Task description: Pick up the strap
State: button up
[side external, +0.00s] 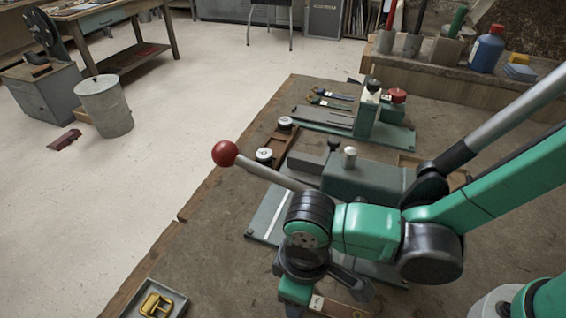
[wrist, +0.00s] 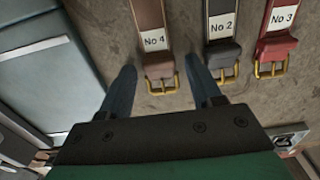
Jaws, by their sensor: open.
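Three straps with brass buckles lie side by side on the bench in the wrist view: a brown strap marked No 4 (wrist: 150,15), a black strap marked No 2 (wrist: 222,50) and a red strap marked No 3 (wrist: 280,45). My gripper (wrist: 161,75) is open, with one dark finger on each side of the No 4 strap's buckle end. The right finger lies between the No 4 and No 2 buckles. I cannot tell its height above the bench. In the side external view, my gripper (side external: 322,293) is low at the bottom, and my arm hides most of the straps.
A grey-green machine (side external: 365,180) with a red-knobbed lever (side external: 225,153) stands just behind my gripper. A second fixture (side external: 375,115) stands farther back. A grey tray with a yellow item (side external: 157,304) is at the front left. Bare bench (side external: 215,270) lies between.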

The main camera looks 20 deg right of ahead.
grip_shut()
jog(key=shift+r, duration=0.15)
